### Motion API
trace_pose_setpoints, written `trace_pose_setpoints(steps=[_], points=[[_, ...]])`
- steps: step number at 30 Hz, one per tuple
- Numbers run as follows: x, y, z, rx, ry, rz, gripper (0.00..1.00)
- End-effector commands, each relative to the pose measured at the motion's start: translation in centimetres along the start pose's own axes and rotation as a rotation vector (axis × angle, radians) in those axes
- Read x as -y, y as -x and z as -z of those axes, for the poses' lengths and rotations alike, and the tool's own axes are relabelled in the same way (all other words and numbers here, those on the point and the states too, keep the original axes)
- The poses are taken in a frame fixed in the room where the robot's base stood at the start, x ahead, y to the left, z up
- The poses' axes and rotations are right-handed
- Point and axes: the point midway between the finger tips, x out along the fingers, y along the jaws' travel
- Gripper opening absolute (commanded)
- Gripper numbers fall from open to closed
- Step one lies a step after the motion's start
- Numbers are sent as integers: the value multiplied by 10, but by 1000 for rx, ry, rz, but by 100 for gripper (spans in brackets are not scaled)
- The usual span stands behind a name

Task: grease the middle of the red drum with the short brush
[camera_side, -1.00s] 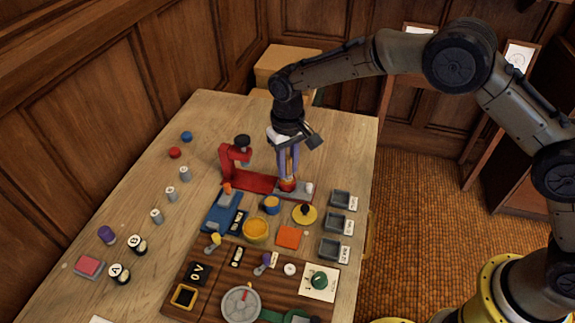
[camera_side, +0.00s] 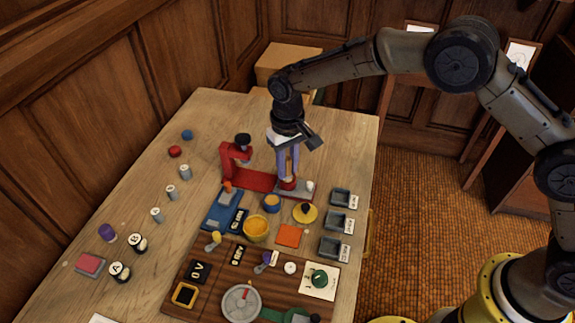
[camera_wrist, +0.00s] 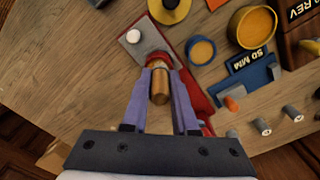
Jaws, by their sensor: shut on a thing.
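My gripper (camera_side: 287,178) points down over the grey end plate of the red stand. In the wrist view its two purple fingers (camera_wrist: 160,74) close on a short copper-brown cylinder (camera_wrist: 160,88). I cannot tell for sure whether this is the short brush. A red round part (camera_wrist: 157,59) shows at the cylinder's far end, and it also shows under the fingertips in the side view (camera_side: 288,184). It may be the red drum; its middle is hidden, and I cannot tell whether the two touch.
The red stand (camera_side: 228,163) rises close to the left of my gripper. A blue pot (camera_side: 272,203), a yellow pot (camera_side: 255,229) and a yellow disc (camera_side: 305,212) stand in front. Grey trays (camera_side: 340,198) line the right edge. The table behind is clear.

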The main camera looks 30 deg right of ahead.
Motion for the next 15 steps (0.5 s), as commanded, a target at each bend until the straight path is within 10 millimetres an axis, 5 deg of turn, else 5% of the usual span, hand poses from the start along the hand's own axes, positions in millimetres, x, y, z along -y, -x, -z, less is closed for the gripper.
trace_pose_setpoints(steps=[15], points=[[-5, 0, 5, 0, 0, -1, 0]])
